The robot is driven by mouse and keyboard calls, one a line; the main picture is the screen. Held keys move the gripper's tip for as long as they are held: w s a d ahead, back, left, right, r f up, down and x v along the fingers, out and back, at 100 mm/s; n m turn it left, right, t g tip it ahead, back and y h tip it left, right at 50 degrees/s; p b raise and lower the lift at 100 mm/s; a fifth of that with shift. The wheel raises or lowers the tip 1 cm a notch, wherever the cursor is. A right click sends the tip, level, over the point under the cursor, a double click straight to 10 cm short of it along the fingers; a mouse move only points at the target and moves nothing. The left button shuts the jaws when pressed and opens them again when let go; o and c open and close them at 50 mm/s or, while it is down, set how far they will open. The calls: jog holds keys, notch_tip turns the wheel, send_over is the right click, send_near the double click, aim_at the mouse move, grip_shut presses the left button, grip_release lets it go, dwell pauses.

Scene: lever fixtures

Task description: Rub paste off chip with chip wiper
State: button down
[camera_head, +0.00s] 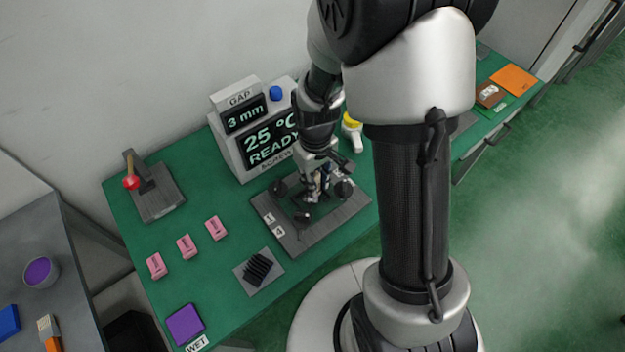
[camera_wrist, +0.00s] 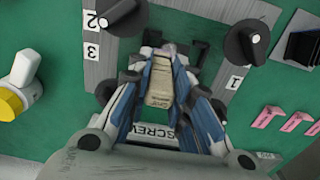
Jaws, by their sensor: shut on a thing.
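My gripper (camera_wrist: 165,60) is shut on a small tan, worn-looking piece (camera_wrist: 160,86), which sits between the blue and grey fingers; I take it to be the chip wiper. In the head view my gripper (camera_head: 314,192) is low over the middle of a grey frame fixture (camera_head: 290,235) with black knobs at its corners. The frame has a green opening and number labels; it also shows in the wrist view (camera_wrist: 97,70). I cannot make out the chip or any paste; the fingers cover the frame's middle. Contact below the fingertips cannot be told.
Behind the frame stands a grey display box (camera_head: 258,135) reading "25 °C READY". A white and yellow object (camera_head: 352,132) is close by on the right. Black fins (camera_head: 258,270), pink clips (camera_head: 186,246), a red-knobbed lever (camera_head: 131,183) and a purple pad (camera_head: 185,324) lie left.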

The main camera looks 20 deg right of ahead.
jog(key=shift+s+a+f, duration=0.1)
jog(key=shift+s+a, duration=0.2)
jog(key=shift+a, duration=0.45)
jog(key=shift+s+a+f, duration=0.1)
jog(key=shift+s+a, duration=0.15)
jog(key=shift+a, duration=0.45)
jog(key=shift+d+r, duration=0.1)
jog(key=shift+d, duration=1.4)
jog(key=shift+s+a+r, duration=0.1)
jog(key=shift+s+a, duration=0.05)
jog(key=shift+a, duration=0.55)
jog(key=shift+s+a+r, duration=0.1)
jog(key=shift+s+a, duration=0.05)
jog(key=shift+a, duration=0.55)
jog(key=shift+w+d+f, duration=0.1)
jog(key=shift+w+d, duration=0.35)
jog(key=shift+d, duration=0.2)
jog(key=shift+w+d+f, duration=0.1)
jog(key=shift+w+d, duration=0.3)
jog(key=shift+d, duration=0.25)
jog(key=shift+s+a+r, duration=0.1)
jog(key=shift+s+a, duration=0.15)
jog(key=shift+a, duration=0.5)
jog(key=shift+s+a, duration=0.25)
jog(key=shift+a, duration=0.45)
jog(key=shift+d+f, duration=0.2)
jog(key=shift+d, duration=1.4)
jog(key=shift+a, duration=0.1)
